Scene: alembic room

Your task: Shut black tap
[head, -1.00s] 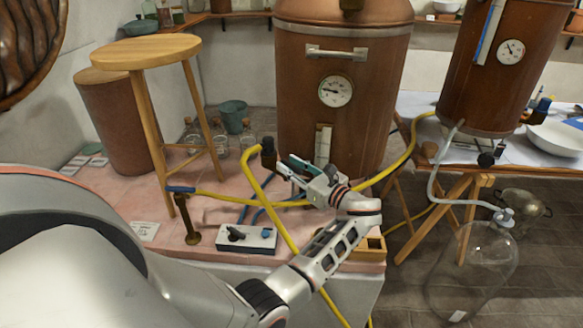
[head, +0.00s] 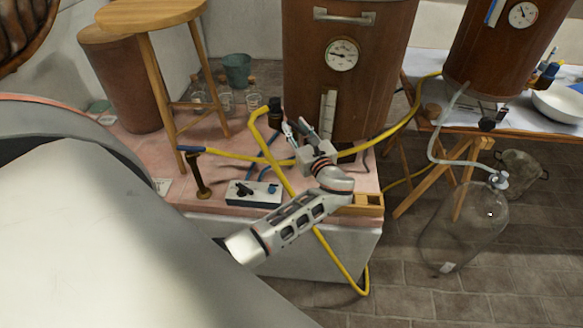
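A black tap (head: 275,113) with a yellow hose on it shows at the lower left front of the middle copper-brown vat (head: 343,88). My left gripper (head: 294,126) is just right of this tap, its two fingers spread and pointing up toward the vat. Nothing shows between the fingers. I cannot tell whether a finger touches the tap. My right gripper is not in view.
A control box with black knobs (head: 254,193) sits on the pink plinth (head: 213,170). A wooden stool (head: 152,14) stands at the left. A glass demijohn (head: 462,232) stands on the floor at the right.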

